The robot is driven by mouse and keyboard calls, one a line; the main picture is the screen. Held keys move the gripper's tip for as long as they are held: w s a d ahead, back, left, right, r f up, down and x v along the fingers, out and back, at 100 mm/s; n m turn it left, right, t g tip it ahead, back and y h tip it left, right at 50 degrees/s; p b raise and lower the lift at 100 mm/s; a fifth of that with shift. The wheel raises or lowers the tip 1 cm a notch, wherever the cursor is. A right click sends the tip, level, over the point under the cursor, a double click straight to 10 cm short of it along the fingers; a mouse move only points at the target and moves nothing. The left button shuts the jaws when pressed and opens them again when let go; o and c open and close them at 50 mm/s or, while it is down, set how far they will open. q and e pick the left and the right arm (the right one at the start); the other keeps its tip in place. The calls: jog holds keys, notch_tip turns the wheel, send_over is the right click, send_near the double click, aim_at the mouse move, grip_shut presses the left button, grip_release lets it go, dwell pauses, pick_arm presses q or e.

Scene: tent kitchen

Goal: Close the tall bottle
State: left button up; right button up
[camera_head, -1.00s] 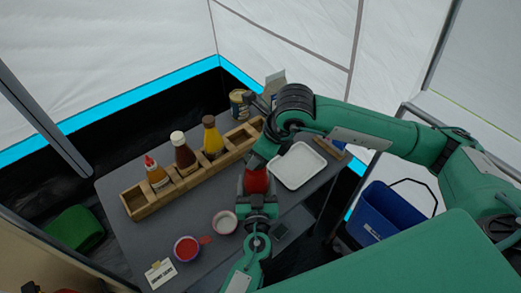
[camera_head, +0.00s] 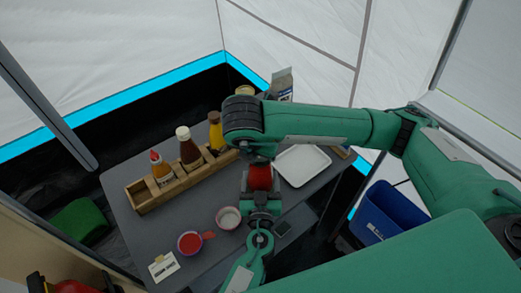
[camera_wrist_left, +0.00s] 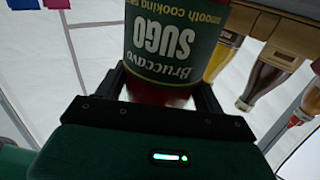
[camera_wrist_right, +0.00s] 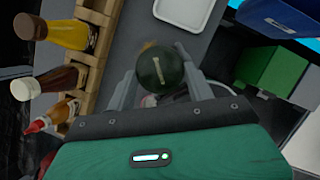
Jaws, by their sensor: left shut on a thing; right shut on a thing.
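The tall bottle, a red sauce bottle (camera_head: 260,177), stands near the middle of the table. Its dark green SUGO label (camera_wrist_left: 172,42) shows upside down in the left wrist view. My left gripper (camera_head: 260,190) is shut around its side; the fingers also show in the left wrist view (camera_wrist_left: 160,92). My right gripper (camera_wrist_right: 160,88) is shut on a round dark green cap (camera_wrist_right: 160,70). In the head view my right wrist is above and just behind the bottle, and it hides the cap. Whether the cap touches the bottle's mouth cannot be told.
A wooden rack (camera_head: 143,196) holds an orange bottle (camera_head: 161,172), a brown bottle (camera_head: 188,152) and a yellow bottle (camera_head: 215,130). A white tray (camera_head: 302,165) lies to the right. A red-filled bowl (camera_head: 190,243) and a pale bowl (camera_head: 228,217) stand in front.

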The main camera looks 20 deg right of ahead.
jog(key=m, duration=0.1)
jog(key=m+g+h, duration=0.1)
jog(key=m, duration=0.3)
jog(key=shift+w+a+g, duration=0.25)
jog(key=shift+g, duration=0.15)
jog(key=m+g, duration=0.1)
jog(key=m, duration=0.3)
jog(key=shift+w+h, duration=0.15)
jog(key=shift+h, duration=0.25)
jog(key=o, duration=0.9)
jog(key=shift+o, duration=0.2)
jog(key=shift+r, duration=2.25)
jog(key=shift+c, duration=0.4)
